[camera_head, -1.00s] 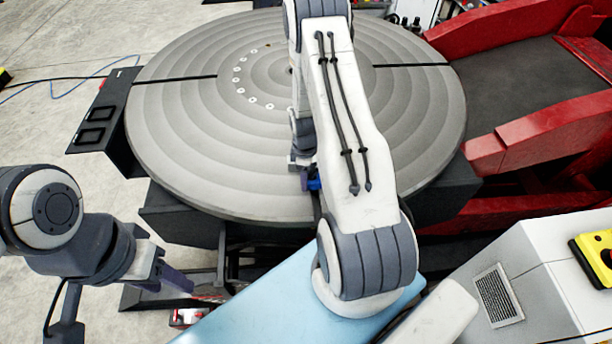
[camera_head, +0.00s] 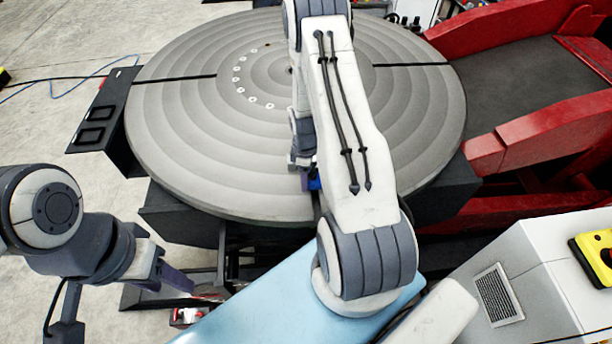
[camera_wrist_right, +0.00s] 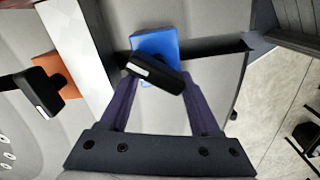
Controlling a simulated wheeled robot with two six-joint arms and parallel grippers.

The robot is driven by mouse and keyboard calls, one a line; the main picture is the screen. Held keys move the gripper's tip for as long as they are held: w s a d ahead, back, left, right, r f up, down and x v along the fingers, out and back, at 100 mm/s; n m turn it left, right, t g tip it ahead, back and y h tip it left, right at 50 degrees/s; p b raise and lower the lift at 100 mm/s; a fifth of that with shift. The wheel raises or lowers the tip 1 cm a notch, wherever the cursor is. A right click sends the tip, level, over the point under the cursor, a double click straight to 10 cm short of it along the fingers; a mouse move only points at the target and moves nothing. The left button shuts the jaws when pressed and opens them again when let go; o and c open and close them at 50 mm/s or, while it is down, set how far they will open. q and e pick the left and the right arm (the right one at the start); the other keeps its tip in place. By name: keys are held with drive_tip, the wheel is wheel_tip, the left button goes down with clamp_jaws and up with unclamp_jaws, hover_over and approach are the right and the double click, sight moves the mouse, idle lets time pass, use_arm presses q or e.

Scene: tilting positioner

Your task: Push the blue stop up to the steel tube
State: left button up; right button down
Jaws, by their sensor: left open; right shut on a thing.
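The blue stop (camera_wrist_right: 155,43) lies on the grey round table in the right wrist view, with a black handle (camera_wrist_right: 157,73) bearing a white label. My right gripper (camera_wrist_right: 158,84) is shut on this handle, its purple fingers at either side. The steel tube (camera_wrist_right: 88,45) is a pale bar to the left of the blue stop; a narrow gap with dark slot shows between them. In the head view a little of the blue stop (camera_head: 314,183) shows beside my right gripper (camera_head: 304,180); my right arm hides the tube. My left gripper (camera_head: 172,280) is open and empty, off the table's front left.
An orange stop (camera_wrist_right: 58,75) with a black handle is on the tube's other side. The round table (camera_head: 200,130) has dark slots and a ring of pale holes. A red machine (camera_head: 540,140) stands at right. Open floor (camera_head: 40,130) lies at left.

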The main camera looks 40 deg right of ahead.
drive_tip(key=shift+f, duration=0.1)
drive_tip(key=shift+s+a, duration=0.2)
drive_tip(key=shift+s, duration=0.1)
idle(0.3)
drive_tip(key=shift+c, duration=0.8)
unclamp_jaws()
drive_tip(key=shift+o, duration=0.7)
drive_tip(key=shift+w, duration=0.1)
drive_tip(key=shift+d, duration=0.1)
drive_tip(key=shift+r+p, duration=2.85)
drive_tip(key=shift+r, duration=0.8)
